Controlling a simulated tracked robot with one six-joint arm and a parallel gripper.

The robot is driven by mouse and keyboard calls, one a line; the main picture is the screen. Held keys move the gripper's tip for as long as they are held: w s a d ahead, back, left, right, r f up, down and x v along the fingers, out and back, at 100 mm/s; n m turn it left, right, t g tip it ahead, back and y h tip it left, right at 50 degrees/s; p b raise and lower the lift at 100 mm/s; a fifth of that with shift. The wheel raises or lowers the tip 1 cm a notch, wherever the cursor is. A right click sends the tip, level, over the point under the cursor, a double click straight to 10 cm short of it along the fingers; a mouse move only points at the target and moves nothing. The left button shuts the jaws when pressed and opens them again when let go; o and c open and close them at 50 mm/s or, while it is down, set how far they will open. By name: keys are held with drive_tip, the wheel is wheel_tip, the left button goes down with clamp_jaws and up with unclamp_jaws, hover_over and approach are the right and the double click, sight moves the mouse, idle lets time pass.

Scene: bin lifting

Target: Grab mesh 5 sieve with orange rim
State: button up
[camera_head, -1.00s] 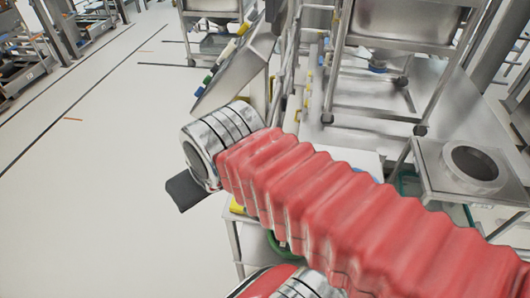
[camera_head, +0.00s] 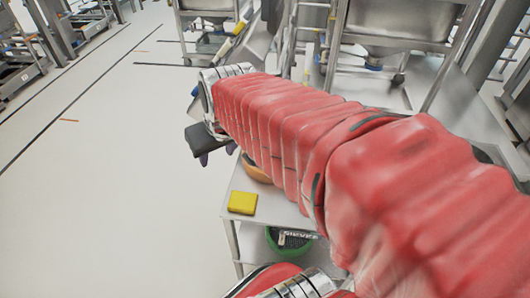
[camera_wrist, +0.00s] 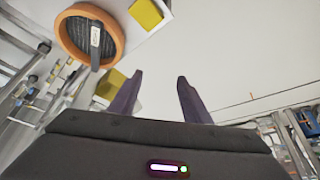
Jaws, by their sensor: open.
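A round sieve with an orange rim (camera_wrist: 118,38) and dark mesh shows at the upper left of the wrist view. In the head view only an edge of the orange rim (camera_head: 252,171) shows on the table below my arm; the rest is hidden. My gripper (camera_wrist: 160,78) is open and empty, its two dark fingers apart and to the right of the sieve, not touching it. Part of my gripper (camera_head: 205,140) also shows in the head view beyond the table's left edge.
A yellow block (camera_head: 242,202) lies on the table (camera_head: 275,215) near its corner. A green-rimmed round item (camera_head: 290,241) with a label is on the shelf below. Metal racks (camera_head: 400,75) stand behind. Open floor (camera_head: 100,200) lies to the left.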

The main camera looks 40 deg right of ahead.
drive_tip(key=w+d+f+m, duration=0.1)
drive_tip(key=d+f, duration=0.3)
drive_tip(key=d, duration=0.6)
drive_tip(key=w+d+f+m+g+h, duration=0.1)
drive_tip(key=w+d+f+m, duration=0.1)
drive_tip(key=d, duration=0.8)
drive_tip(key=x, duration=0.2)
drive_tip(key=shift+w+d+f, duration=0.25)
drive_tip(key=shift+x, duration=4.3)
drive_tip(key=shift+s, duration=0.1)
drive_tip(key=shift+x, duration=2.65)
drive_tip(key=shift+a, duration=0.1)
drive_tip(key=shift+c, duration=0.5)
clamp_jaws()
